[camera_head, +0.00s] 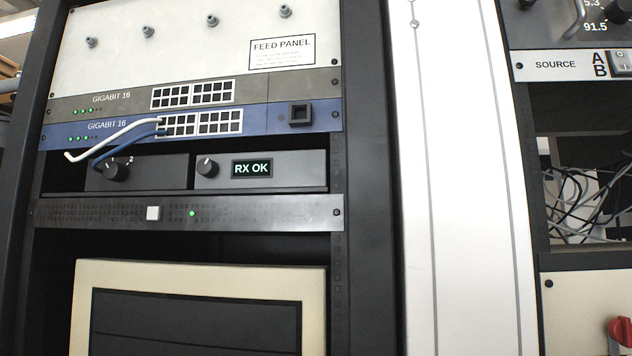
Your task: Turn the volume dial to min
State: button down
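No dial in view carries a readable "volume" label. A black knob (116,172) with a white pointer line sits on the left dark unit, with a "2" at its upper right; its pointer tilts up and left. A second black knob (207,168) sits on the unit to the right, left of a lit "RX OK" display (252,169). A third dark knob (617,13) shows at the top right, by the numbers "5.3" and "91.5", partly cut off. My gripper is not in view.
A white cable (110,139) and a blue cable (118,148) hang from the blue switch (270,122), and the blue one reaches down by the left knob. A white column (455,180) separates the two racks. A red knob (620,330) is at lower right.

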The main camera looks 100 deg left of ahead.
aim_at(208, 168)
jog(key=u, duration=0.15)
jog(key=i, duration=0.65)
jog(key=u, duration=1)
jog(key=k, duration=0.25)
jog(key=u, duration=2.7)
